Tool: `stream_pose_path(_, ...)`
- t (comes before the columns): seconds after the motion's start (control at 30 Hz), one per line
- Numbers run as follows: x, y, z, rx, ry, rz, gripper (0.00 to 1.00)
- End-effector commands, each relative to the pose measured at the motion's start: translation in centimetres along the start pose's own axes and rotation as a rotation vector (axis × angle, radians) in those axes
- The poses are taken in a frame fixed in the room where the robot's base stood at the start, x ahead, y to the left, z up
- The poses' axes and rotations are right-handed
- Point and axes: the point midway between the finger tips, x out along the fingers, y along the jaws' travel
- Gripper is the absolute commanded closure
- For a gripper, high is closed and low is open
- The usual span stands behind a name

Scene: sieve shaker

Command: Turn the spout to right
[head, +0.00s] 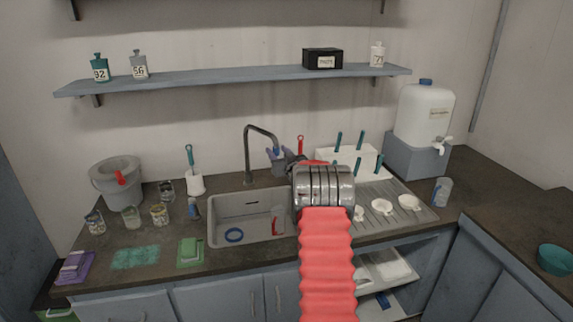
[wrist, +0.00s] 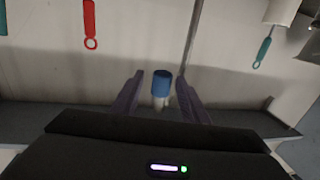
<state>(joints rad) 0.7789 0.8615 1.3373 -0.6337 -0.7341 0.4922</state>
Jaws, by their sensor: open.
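The tap's dark curved spout (head: 247,150) rises behind the sink, and its arm bends over toward the right in the head view. Its blue tip also shows in the wrist view (wrist: 161,80), with a pale part below it. My gripper (head: 278,158) is at the end of the spout. In the wrist view my gripper (wrist: 160,88) is open, with one finger on each side of the blue tip. A gap seems to show on both sides; contact is not clear.
A red-handled tool (head: 301,142) and a white block with teal handles (head: 333,159) stand close right of the gripper. A brush in a white holder (head: 195,184) stands left of the tap.

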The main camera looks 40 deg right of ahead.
Motion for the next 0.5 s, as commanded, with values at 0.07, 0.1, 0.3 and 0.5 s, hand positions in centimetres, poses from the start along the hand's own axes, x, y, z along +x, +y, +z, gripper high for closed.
stream_pose_path(0.07,-0.8,0.1,0.0,0.001,-0.002,0.002,0.59)
stream_pose_path(0.1,-1.3,0.1,0.0,0.002,-0.001,0.002,0.59)
stream_pose_path(0.3,-3.6,0.0,0.0,0.002,-0.001,0.002,0.59)
stream_pose_path(0.5,-6.2,0.1,0.0,0.001,-0.001,0.003,0.59)
